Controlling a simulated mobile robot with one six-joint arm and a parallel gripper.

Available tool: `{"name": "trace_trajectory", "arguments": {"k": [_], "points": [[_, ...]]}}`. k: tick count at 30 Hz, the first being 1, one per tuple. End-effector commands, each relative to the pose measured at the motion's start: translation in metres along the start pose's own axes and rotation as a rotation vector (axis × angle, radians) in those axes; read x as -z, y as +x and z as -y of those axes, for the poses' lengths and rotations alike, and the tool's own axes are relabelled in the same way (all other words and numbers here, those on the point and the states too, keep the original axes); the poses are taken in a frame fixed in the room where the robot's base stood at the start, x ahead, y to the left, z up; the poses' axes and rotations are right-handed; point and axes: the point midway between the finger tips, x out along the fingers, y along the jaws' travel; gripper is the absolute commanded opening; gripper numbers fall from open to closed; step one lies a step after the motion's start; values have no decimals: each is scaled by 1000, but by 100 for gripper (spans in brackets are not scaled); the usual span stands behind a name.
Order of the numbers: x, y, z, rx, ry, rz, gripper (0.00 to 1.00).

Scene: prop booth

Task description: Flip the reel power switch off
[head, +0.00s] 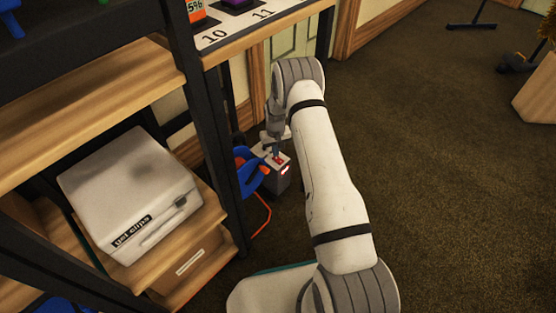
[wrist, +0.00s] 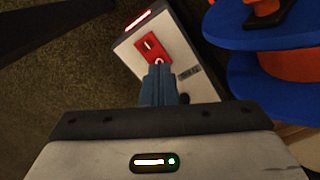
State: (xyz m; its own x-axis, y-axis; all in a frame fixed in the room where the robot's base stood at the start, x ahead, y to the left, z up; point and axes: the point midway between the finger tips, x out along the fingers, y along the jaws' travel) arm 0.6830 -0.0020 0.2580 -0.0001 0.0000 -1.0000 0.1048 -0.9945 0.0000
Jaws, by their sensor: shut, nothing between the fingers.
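The reel power switch (wrist: 152,47) is a red rocker with white marks on top of a small grey box. In the wrist view my shut gripper (wrist: 159,68) has its blue-grey fingertips at the near edge of the red switch, over its "O" mark. Whether they touch it I cannot tell. A red light strip (wrist: 139,19) glows on the box's edge. In the head view the grey power box (head: 277,181) stands low beside the shelf, with my gripper (head: 276,155) pointing down at its top. The fingers hide part of the switch.
A blue and orange cable reel (head: 246,172) stands left of the box, with an orange cable (head: 264,217) on the floor. The dark shelf post (head: 212,130) and a white bin (head: 130,195) are further left. Carpet (head: 430,160) on the right is open.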

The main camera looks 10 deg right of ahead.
Motion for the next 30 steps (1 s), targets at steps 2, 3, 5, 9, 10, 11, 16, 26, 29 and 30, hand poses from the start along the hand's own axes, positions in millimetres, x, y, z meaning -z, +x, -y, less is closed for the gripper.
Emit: {"name": "trace_trajectory", "arguments": {"k": [2,3,5,9,10,11,16,26,29,30], "points": [[0,1,0,0,0,0,0],[0,2,0,0,0,0,0],[0,3,0,0,0,0,0],[0,5,0,0,1,0,0],[0,6,0,0,1,0,0],[0,6,0,0,1,0,0],[0,9,-1,0,1,0,0],[0,14,-1,0,1,0,0],[0,15,-1,0,1,0,0],[0,16,-1,0,1,0,0]]}}
